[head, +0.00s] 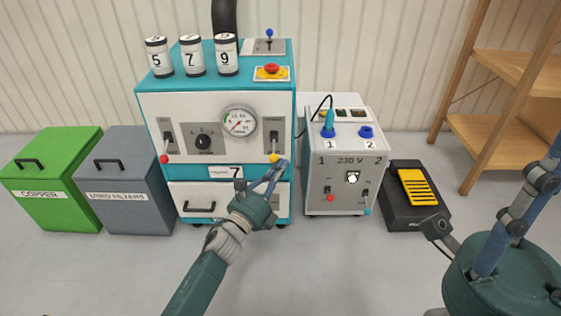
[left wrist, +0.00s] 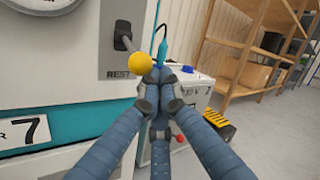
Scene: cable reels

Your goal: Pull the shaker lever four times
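The teal and white machine (head: 150,110) has a lever with a red knob (head: 164,159) at left and one with a yellow knob (head: 275,158) at right. A lever with a blue knob (head: 269,33) stands on its top. I cannot read which is the shaker lever. My left gripper (head: 279,166) is at the yellow knob. In the left wrist view its fingertips (left wrist: 166,80) meet just right of and below the yellow knob (left wrist: 139,62), with nothing seen between them. My right gripper (head: 495,245) is close to the camera at lower right; its fingertips are out of frame.
A green bin (head: 55,200) and a grey bin (head: 125,195) stand left of the machine. A 230 V unit (head: 335,205) with two small levers stands to its right, then a black box with a yellow pedal (head: 418,187). Wooden shelves (head: 500,128) stand at right. Front floor is clear.

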